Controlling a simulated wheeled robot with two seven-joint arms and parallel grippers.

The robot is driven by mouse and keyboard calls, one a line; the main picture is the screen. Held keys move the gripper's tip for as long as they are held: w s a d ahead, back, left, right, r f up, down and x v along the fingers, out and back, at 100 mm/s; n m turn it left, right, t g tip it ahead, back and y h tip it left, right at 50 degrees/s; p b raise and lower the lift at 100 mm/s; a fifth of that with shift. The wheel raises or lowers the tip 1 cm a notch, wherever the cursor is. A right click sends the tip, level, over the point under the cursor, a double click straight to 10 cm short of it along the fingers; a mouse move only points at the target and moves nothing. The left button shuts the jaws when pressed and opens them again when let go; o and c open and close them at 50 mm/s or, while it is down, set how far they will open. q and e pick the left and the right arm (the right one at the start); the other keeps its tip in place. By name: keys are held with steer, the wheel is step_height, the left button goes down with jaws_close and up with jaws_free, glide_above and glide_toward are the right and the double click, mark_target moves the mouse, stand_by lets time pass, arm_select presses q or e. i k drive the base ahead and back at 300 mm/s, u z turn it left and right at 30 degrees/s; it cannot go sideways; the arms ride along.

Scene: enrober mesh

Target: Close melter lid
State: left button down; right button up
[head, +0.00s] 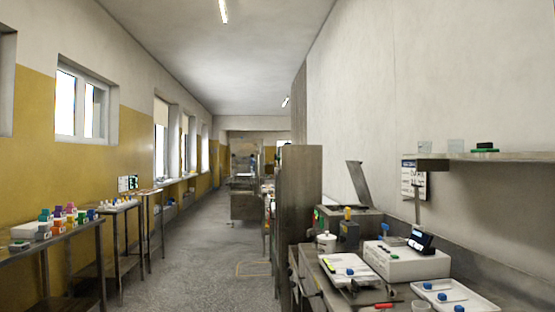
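A dark grey metal box, which looks like the melter (372,228), stands on the right-hand worktop beside a tall grey cabinet. Its flat grey lid (358,184) stands open, raised steeply and leaning back towards the wall. A small yellow part shows on the front of the box. The inside of the box is hidden from this angle. Neither of my grippers shows in the head view.
A white bench device (407,260), a white pot (326,241) and white trays (455,297) with blue-capped items crowd the right worktop. A tall cabinet (301,215) stands beside it. A table (60,234) with colourful bottles lines the left. The aisle floor (215,270) is clear.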

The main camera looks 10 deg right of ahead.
mark_target(358, 178)
steer(key=u, duration=0.35)
steer(key=i, duration=6.35)
steer(key=z, duration=3.4)
